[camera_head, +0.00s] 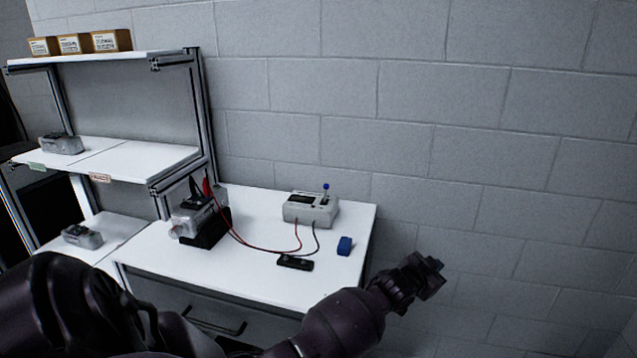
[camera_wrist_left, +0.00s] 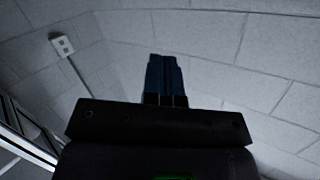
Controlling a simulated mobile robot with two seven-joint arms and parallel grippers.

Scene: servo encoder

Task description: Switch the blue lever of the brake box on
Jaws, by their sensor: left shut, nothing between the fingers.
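The brake box (camera_head: 311,209) is a light grey box at the back right of the white table. Its blue lever (camera_head: 326,188) stands up from the top, with a blue knob at its end. Red and black cables run from the box's front. My left gripper (camera_head: 437,266) is beyond the table's right edge, in front of the block wall, apart from the box. In the left wrist view its blue fingers (camera_wrist_left: 166,78) are shut together with nothing between them. The box is not in the left wrist view. My right gripper is in neither view.
A servo motor (camera_head: 192,217) with red and black clips sits on a black stand left of the box. A blue block (camera_head: 345,246) and a black device (camera_head: 295,262) lie in front of the box. A shelf rack (camera_head: 150,160) stands at the left.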

